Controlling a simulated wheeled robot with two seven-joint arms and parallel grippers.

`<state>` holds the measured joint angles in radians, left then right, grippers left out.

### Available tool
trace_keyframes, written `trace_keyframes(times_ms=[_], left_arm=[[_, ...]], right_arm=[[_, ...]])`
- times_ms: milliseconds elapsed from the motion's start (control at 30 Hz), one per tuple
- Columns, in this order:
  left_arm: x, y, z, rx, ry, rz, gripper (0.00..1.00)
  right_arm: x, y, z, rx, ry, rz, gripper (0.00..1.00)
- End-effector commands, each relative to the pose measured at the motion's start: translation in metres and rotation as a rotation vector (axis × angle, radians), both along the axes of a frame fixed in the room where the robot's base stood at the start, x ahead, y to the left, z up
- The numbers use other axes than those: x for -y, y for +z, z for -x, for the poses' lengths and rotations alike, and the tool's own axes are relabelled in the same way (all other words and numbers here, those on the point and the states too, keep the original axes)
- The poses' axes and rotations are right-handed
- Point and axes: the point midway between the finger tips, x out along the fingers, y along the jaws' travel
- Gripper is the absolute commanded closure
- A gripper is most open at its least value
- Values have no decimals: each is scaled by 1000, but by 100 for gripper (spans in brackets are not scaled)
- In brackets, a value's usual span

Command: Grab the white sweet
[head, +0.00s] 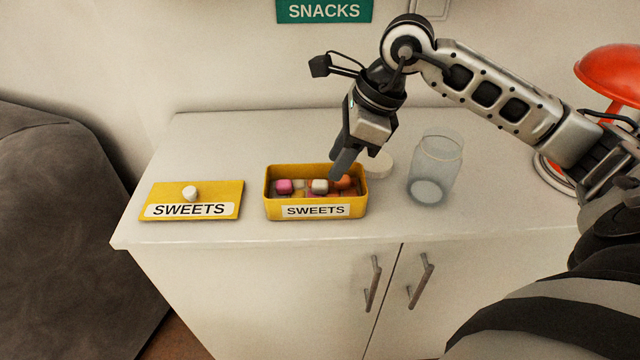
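A white sweet (320,186) lies among pink, orange and other sweets in the yellow box labelled SWEETS (272,208). Another white piece (190,193) sits on the yellow SWEETS lid (226,196) left of the box. My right gripper (339,172) points down over the back right part of the box, just above and right of the white sweet there. Its fingers look close together, seen from the side, and I cannot tell whether they are open or shut. My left gripper is out of view.
A red lamp (612,75) is at the far right. The countertop (225,150) is clear behind the yellow lid.

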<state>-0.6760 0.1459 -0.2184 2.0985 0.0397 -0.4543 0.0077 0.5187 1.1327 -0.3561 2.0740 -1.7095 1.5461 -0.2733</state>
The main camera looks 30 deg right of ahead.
Motion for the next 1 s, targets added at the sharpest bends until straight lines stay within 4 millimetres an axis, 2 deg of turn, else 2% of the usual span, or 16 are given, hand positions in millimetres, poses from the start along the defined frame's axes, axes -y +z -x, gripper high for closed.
trace_keyframes(times_ms=[167, 433, 700, 733, 833, 1000], left_arm=[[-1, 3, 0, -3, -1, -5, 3], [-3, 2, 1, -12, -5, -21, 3], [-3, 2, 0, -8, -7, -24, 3], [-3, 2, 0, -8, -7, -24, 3], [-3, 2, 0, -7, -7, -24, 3], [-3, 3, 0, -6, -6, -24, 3]], right_arm=[[-6, -11, -5, -2, 2, -4, 67], [-18, -45, -16, -3, 1, -3, 67], [-19, -49, -18, 1, 1, -1, 67], [-19, -49, -18, 1, 0, -1, 70], [-19, -49, -18, 1, 0, -1, 98], [-19, -48, -18, 1, 0, -1, 100]])
